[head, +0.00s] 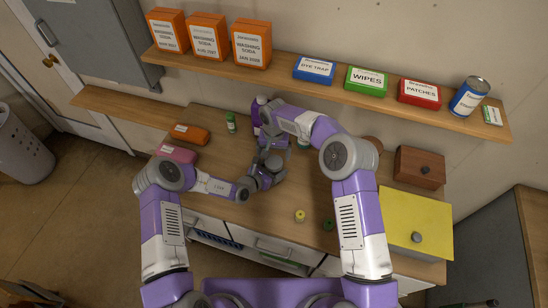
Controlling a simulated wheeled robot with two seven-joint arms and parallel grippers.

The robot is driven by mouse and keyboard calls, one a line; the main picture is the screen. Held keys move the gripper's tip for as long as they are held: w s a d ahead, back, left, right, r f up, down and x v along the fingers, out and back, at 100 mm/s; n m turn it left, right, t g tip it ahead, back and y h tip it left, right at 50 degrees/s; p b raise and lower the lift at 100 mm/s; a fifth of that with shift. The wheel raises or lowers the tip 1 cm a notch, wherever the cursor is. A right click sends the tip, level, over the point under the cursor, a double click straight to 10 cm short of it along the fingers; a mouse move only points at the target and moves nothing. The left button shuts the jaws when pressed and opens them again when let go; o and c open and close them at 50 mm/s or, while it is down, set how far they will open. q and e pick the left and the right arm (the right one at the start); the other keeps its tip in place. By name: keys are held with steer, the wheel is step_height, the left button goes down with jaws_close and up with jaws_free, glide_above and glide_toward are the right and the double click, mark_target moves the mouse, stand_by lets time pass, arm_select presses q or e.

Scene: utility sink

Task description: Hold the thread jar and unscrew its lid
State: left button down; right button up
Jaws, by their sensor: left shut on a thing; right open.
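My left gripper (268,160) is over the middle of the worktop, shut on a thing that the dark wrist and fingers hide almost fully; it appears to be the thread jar. My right gripper (267,138) is open and comes down from above, close to the left one. The two grippers overlap in the head view, so I cannot tell whether the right fingers are around the lid or apart from it. The jar's lid cannot be made out.
An orange item (190,133) and a pink item (178,153) lie left. Yellow (300,215) and green (328,225) spools lie in front. A wooden box (419,168) and yellow panel (405,212) are right.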

mark_target(274, 162)
steer(key=m, duration=0.1)
steer(key=r+m, duration=0.1)
steer(key=m, duration=0.1)
steer(key=shift+s+r, duration=0.2)
steer(key=shift+r, duration=0.05)
steer(key=r+m, duration=0.2)
steer(key=m, duration=0.1)
steer(key=shift+w+m, duration=0.15)
steer(key=shift+m, duration=0.15)
steer(key=shift+f, duration=3.95)
steer(key=c, duration=1.1)
steer(key=n, duration=0.6)
steer(key=shift+n, duration=0.4)
steer(key=shift+c, duration=0.2)
steer(key=o, duration=1.2)
steer(key=shift+c, duration=0.2)
steer(key=shift+r, duration=0.15)
